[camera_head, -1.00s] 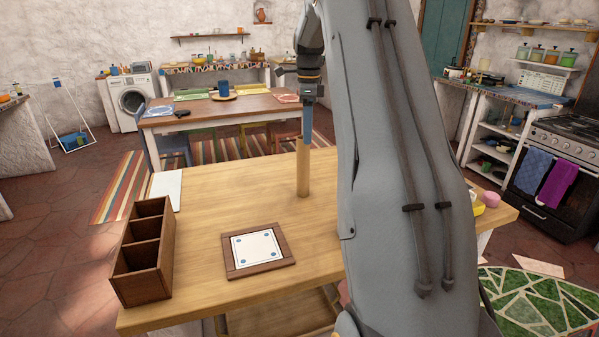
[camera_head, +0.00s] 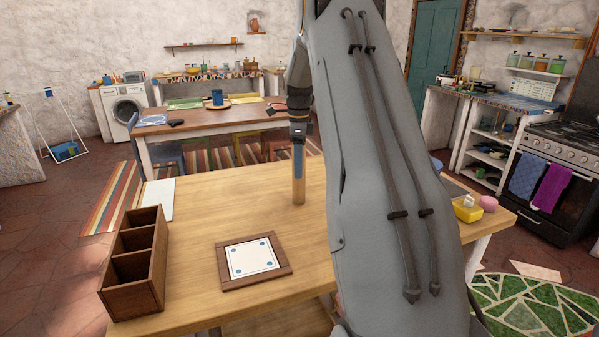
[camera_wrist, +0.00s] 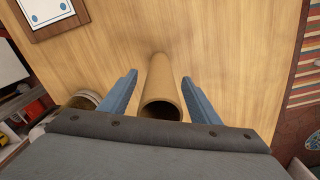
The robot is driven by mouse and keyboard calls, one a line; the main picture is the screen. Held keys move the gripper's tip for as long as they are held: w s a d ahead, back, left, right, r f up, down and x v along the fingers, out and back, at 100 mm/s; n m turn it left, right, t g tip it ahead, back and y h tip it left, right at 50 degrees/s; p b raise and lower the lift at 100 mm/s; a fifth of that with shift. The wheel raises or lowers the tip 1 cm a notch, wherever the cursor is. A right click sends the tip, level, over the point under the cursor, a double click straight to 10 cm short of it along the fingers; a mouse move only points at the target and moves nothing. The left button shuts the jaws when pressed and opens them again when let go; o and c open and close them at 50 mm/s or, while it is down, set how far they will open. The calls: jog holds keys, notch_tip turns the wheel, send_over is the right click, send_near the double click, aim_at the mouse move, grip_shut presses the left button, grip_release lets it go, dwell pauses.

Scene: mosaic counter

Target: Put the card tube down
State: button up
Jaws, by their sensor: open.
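The card tube (camera_head: 298,188) is a tan hollow cylinder standing upright on the wooden table (camera_head: 215,205). In the wrist view the tube (camera_wrist: 160,85) shows its open top end between the two blue fingers. My gripper (camera_head: 298,160) is around the upper part of the tube, pointing down. In the wrist view my gripper (camera_wrist: 160,98) is open, with a gap visible between each finger and the tube. My arm hides part of the table on the right.
A wooden box with compartments (camera_head: 138,262) stands at the table's left edge. A framed tile with blue dots (camera_head: 252,262) lies in front of the tube. A yellow container (camera_head: 467,209) and a pink object (camera_head: 488,203) are at the right. Bare tabletop surrounds the tube.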

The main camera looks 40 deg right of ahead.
jog(key=shift+f, duration=1.15)
jog(key=c, duration=1.2)
jog(key=shift+r, duration=0.1)
